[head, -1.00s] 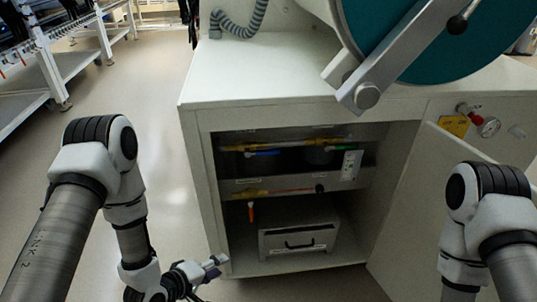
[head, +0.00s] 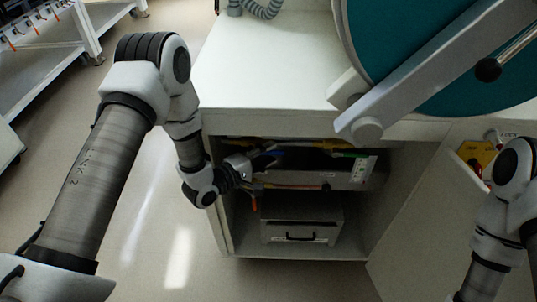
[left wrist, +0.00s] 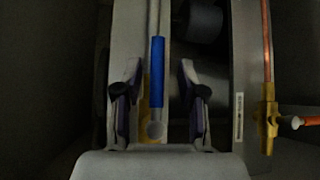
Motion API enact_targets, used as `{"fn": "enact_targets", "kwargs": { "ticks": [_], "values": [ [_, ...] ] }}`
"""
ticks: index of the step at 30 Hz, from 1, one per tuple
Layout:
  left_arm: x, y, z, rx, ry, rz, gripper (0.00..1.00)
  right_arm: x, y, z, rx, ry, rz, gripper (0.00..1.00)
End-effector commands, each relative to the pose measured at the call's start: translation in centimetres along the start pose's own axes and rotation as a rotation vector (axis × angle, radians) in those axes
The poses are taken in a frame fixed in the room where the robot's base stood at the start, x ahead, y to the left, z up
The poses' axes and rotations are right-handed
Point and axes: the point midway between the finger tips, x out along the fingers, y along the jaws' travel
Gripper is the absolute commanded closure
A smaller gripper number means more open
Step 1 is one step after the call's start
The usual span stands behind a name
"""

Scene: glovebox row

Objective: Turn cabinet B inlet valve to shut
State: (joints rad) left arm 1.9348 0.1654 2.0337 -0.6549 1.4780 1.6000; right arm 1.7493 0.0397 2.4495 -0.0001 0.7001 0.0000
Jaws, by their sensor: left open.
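A valve with a blue lever handle (head: 271,153) is on the upper pipe inside the open cabinet. In the left wrist view the blue handle (left wrist: 157,72) lies lengthwise between my fingers, in line with the pipe. My left gripper (left wrist: 161,95) is open around it, one finger on each side, with a gap to each. In the head view my left gripper (head: 262,160) reaches into the cabinet and partly hides the valve. No label naming the inlet valve is readable. My right gripper is out of view; only its arm shows at the right.
A lower pipe carries a brass valve (left wrist: 268,118) with an orange handle (head: 254,201). A grey box (head: 300,230) stands on the cabinet floor. The cabinet door (head: 420,215) is open at the right.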

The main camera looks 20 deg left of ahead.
Motion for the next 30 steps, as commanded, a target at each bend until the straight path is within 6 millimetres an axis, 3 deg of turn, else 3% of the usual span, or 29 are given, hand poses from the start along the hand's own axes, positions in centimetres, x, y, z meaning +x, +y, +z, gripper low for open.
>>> {"fn": "enact_targets", "kwargs": {
  "ticks": [6, 7, 10, 11, 22, 30],
  "values": [
    [0.2, 0.1, 0.0, -0.001, 0.001, 0.000, 0.60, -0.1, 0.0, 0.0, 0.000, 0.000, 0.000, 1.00],
    [0.2, 0.1, 0.0, -0.001, 0.001, 0.000, 0.63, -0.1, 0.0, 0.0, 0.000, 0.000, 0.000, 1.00],
    [0.2, 0.1, 0.0, -0.001, 0.001, 0.000, 0.99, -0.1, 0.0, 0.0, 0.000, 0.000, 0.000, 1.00],
    [0.2, 0.1, 0.0, -0.001, 0.001, 0.000, 1.00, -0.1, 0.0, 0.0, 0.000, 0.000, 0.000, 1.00],
    [0.2, 0.1, 0.0, 0.012, 0.004, -0.011, 1.00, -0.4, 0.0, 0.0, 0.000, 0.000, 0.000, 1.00],
    [0.2, -0.1, 0.0, 0.086, 0.023, -0.085, 1.00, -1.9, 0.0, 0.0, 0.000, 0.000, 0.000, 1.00]
  ]
}}
